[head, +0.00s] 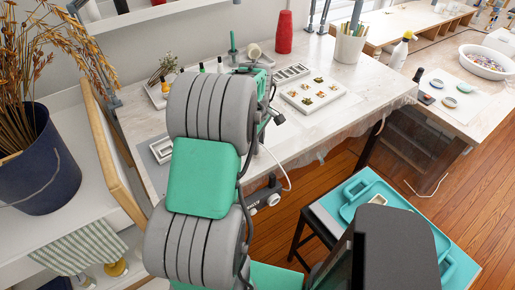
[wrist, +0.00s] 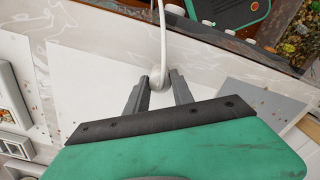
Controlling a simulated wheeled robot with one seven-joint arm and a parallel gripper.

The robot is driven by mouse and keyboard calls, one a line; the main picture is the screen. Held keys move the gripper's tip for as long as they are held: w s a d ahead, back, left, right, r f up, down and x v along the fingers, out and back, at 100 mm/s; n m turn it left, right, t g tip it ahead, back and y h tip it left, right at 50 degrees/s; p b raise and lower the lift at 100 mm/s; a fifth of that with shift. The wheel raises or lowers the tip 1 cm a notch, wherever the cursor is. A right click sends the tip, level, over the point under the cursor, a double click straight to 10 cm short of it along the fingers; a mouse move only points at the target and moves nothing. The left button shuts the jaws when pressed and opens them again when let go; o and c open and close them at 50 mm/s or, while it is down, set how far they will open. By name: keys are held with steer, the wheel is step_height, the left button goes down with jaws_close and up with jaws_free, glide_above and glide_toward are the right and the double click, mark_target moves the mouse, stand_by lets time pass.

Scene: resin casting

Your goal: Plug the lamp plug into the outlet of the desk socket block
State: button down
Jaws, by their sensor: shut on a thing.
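In the wrist view my gripper (wrist: 159,76) is closed on the white lamp plug (wrist: 157,84), a small rounded body between the two dark fingertips. A white cord (wrist: 163,35) runs from it toward the top of the picture. The plug is over a white sheet on the marbled worktop; its height above it is hard to tell. In the head view part of a white cord (head: 284,168) hangs by the table's front edge, while my arm hides the gripper and plug. I cannot make out the desk socket block or its outlet in either view.
A teal tray (head: 440,238) stands on a low stand at lower right. A grey slab (wrist: 262,103) lies right of my gripper.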

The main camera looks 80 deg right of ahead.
steer(key=shift+r+p, duration=1.55)
steer(key=shift+r, duration=0.95)
